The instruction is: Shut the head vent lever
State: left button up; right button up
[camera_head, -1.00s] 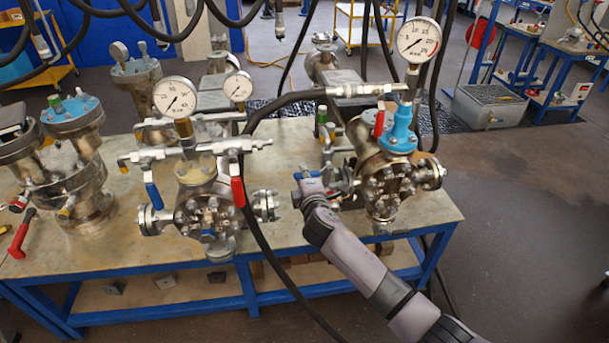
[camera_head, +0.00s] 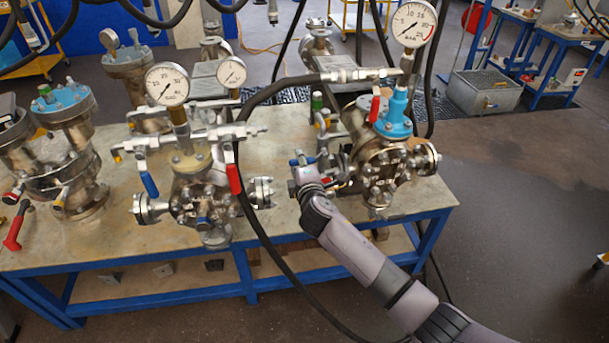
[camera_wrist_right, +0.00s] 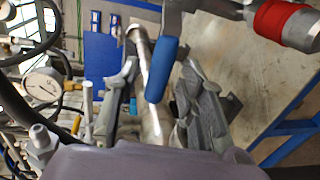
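A blue lever handle (camera_wrist_right: 163,68) hangs from a metal valve (camera_wrist_right: 205,8) in the right wrist view. My right gripper (camera_wrist_right: 160,80) has its two grey fingers apart, one on each side of the blue handle, with gaps visible. In the head view my right gripper (camera_head: 303,168) is at the left side of the right flanged vessel (camera_head: 385,160). It largely hides the blue lever there. A red lever (camera_head: 374,108) stands near that vessel's blue fitting (camera_head: 394,118). I cannot tell which lever is the head vent. My left gripper is out of view.
The middle vessel (camera_head: 200,195) has a blue lever (camera_head: 149,184) and a red lever (camera_head: 234,178). A black hose (camera_head: 247,215) hangs in front of the bench (camera_head: 290,220). A red-sleeved part (camera_wrist_right: 285,20) is right of the handle in the wrist view.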

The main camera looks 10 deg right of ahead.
jog(key=s+r, duration=0.2)
jog(key=s, duration=0.8)
jog(key=shift+s+d, duration=0.2)
jog(key=shift+s, duration=0.2)
jog(key=shift+r, duration=0.1)
jog(key=s+d+f+m+g+b, duration=0.15)
jog(key=s+f, duration=0.25)
jog(key=f, duration=0.8)
jog(key=s+d+f+m+g+p, duration=0.1)
jog(key=s+d+f+m+g, duration=0.25)
jog(key=f, duration=0.85)
jog(key=s+d+f+m+g+b, duration=0.15)
jog(key=s+f, duration=0.35)
jog(key=f, duration=0.7)
jog(key=s+d+f+m+g, duration=0.2)
jog(key=s+d+f, duration=0.1)
jog(key=s+f, duration=0.6)
jog(key=s+d+f+m+g, duration=0.2)
jog(key=s+f+m+g, duration=0.1)
jog(key=s+f, duration=0.55)
jog(key=s+d+f+m+g, duration=0.1)
jog(key=s+f+m, duration=0.1)
jog(key=s, duration=0.9)
jog(key=s+d+f+m+g, duration=0.1)
jog(key=s+f+m+g, duration=0.1)
jog(key=s, duration=0.9)
jog(key=shift+f+h+b, duration=0.3)
jog(key=shift+f+b, duration=0.15)
jog(key=shift+f, duration=0.1)
